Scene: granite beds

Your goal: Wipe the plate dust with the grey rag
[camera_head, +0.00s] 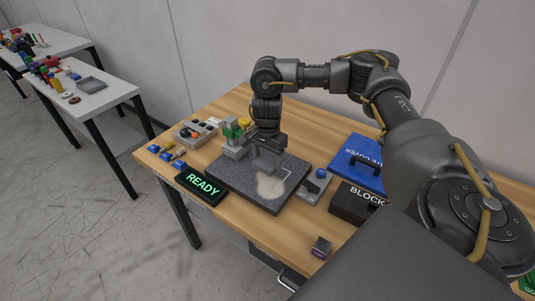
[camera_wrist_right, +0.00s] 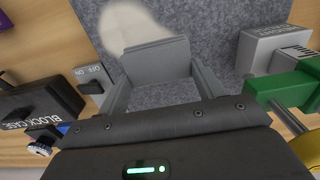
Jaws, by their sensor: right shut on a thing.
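The dark speckled granite plate (camera_head: 226,178) lies on the wooden bench. A pale dust patch (camera_head: 271,187) is on its middle and front part; the patch also shows at the top of the right wrist view (camera_wrist_right: 138,22). My right gripper (camera_head: 268,156) reaches down over the plate, just behind the dust. In the right wrist view its fingers (camera_wrist_right: 160,78) are shut on a flat grey piece, the grey rag (camera_wrist_right: 157,58), whose far edge borders the dust. I cannot tell whether the rag touches the plate. My left gripper is not in view.
A grey stand with a green clamp (camera_head: 234,150) stands at the plate's back left. A READY display (camera_head: 201,185) is at the left edge. A switch box (camera_head: 316,184), a black block case (camera_head: 355,204) and a blue case (camera_head: 357,162) are to the right. A small box (camera_head: 321,247) lies in front.

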